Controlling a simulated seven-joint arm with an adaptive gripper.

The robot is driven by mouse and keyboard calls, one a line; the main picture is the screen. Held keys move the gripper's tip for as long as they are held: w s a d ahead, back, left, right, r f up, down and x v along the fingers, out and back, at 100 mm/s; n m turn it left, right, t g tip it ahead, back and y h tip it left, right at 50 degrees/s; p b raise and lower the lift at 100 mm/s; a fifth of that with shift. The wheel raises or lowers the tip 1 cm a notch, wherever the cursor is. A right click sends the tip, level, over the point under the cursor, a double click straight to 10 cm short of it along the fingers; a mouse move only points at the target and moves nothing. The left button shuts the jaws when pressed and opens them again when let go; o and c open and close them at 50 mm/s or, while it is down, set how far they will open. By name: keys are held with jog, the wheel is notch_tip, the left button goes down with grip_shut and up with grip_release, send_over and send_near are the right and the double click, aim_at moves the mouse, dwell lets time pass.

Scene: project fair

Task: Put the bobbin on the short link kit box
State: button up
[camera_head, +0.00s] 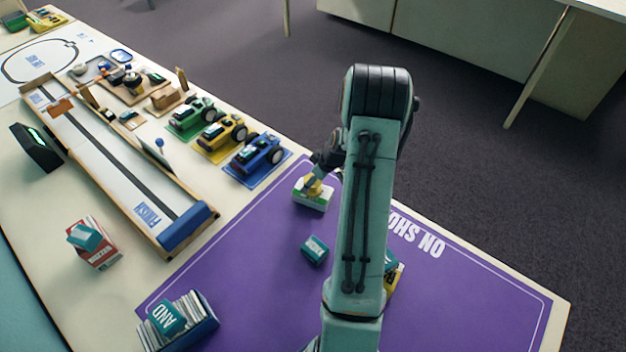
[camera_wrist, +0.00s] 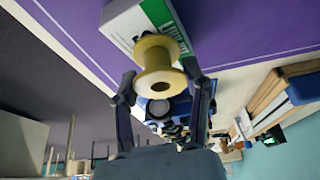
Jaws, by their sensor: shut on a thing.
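My gripper (camera_head: 320,168) is shut on a yellow bobbin (camera_wrist: 156,53), a spool with a hole in its end. In the wrist view the fingers (camera_wrist: 158,82) stand on either side of it. The bobbin also shows in the head view (camera_head: 314,187), right at the top of a white and green box (camera_head: 312,203). This box lies on the purple mat and shows behind the bobbin in the wrist view (camera_wrist: 125,22). I cannot read its label well enough to tell whether it is the short link kit box, nor whether the bobbin touches it.
A small teal box (camera_head: 315,249) lies on the purple mat (camera_head: 255,265). A yellow box (camera_head: 397,279) is partly hidden by my arm. Toy vehicles (camera_head: 257,155) stand behind, left of the white and green box. A red box (camera_head: 97,250) and a blue bin (camera_head: 203,327) stand left.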

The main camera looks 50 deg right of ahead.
jog(key=shift+f, duration=0.1)
jog(key=o, duration=0.9)
jog(key=v, duration=1.2)
jog(key=w+a+r+n+g+y, duration=0.1)
jog(key=a+r, duration=0.2)
jog(key=a, duration=0.6)
jog(key=w+a+r+g, duration=0.1)
jog(key=a+r, duration=0.3)
jog(key=a, duration=0.5)
jog(key=s+a+g, duration=0.1)
jog(key=s+a, duration=0.3)
jog(key=a, duration=0.1)
jog(key=s+a+r+g, duration=0.1)
jog(key=s+a, duration=0.4)
jog(key=s+a+r, duration=0.1)
jog(key=s+a, duration=0.3)
jog(key=a, duration=0.1)
jog(key=shift+s+a+g, duration=0.3)
jog(key=shift+g, duration=0.1)
